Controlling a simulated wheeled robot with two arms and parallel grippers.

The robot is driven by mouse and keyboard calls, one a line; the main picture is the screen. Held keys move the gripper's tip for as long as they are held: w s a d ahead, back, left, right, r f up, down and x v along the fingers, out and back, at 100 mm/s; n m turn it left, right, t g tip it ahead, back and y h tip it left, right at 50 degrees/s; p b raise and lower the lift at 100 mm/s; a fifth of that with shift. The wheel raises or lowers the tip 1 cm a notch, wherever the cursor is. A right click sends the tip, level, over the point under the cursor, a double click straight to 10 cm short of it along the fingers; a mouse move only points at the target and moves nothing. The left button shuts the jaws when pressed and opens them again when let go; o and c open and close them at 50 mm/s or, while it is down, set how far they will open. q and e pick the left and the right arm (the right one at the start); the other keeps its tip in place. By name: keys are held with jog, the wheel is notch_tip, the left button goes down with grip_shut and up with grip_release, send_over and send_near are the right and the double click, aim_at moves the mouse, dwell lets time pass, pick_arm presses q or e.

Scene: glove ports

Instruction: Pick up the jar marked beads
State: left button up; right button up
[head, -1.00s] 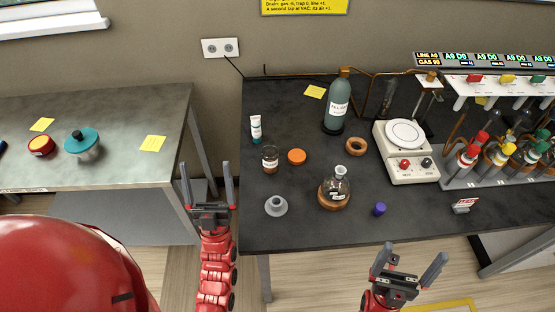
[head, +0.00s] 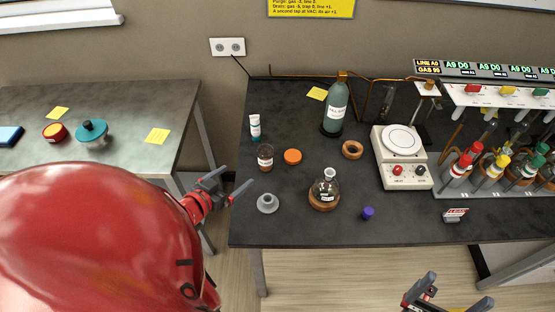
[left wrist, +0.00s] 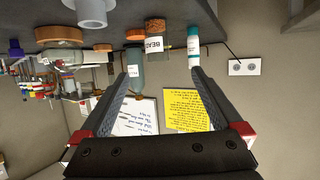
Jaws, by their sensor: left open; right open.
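The jar marked beads (head: 265,157) is a small brown jar with a white label, upright near the left edge of the dark bench (head: 300,232). In the left wrist view the jar (left wrist: 155,40) appears upside down, its BEADS label partly readable, beyond my fingertips. My left gripper (head: 235,178) is open and empty, off the bench's left edge and to the left of the jar, apart from it. It also shows open in the left wrist view (left wrist: 161,73). My right gripper (head: 461,288) is open and empty in front of the bench, partly cut off by the picture's bottom edge.
Near the jar are an orange disc (head: 292,157), a white-teal tube (head: 255,128) and a grey funnel-like piece (head: 267,203). A flask (head: 325,188) on a cork ring, a green bottle (head: 335,108) and a hotplate (head: 403,160) stand farther right. A gap separates the left metal table (head: 175,115).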

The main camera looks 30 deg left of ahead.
aim_at(261, 162)
pick_arm(q)
jog(key=w+f+b, duration=0.1)
jog(key=w+d+f+b, duration=0.1)
jog(key=b, duration=0.1)
jog(key=shift+m, duration=0.3)
jog(key=b+x, duration=0.7)
jog(key=shift+w+f+b, duration=0.1)
jog(key=shift+w+b, duration=0.05)
jog(key=shift+b, duration=0.15)
jog(key=shift+w+p, duration=0.4)
jog(key=shift+w, duration=0.55)
jog(key=p+x, duration=0.1)
jog(key=x, duration=0.1)
jog(key=p+x, duration=0.1)
jog(key=x, duration=0.1)
jog(key=shift+w+a+f, duration=0.2)
jog(key=shift+w+f, duration=0.05)
jog(key=shift+f, duration=0.25)
jog(key=shift+w+f, duration=0.2)
jog(key=shift+w, duration=0.1)
jog(key=shift+c, duration=0.2)
jog(key=c, duration=1.5)
jog(key=shift+r, duration=0.1)
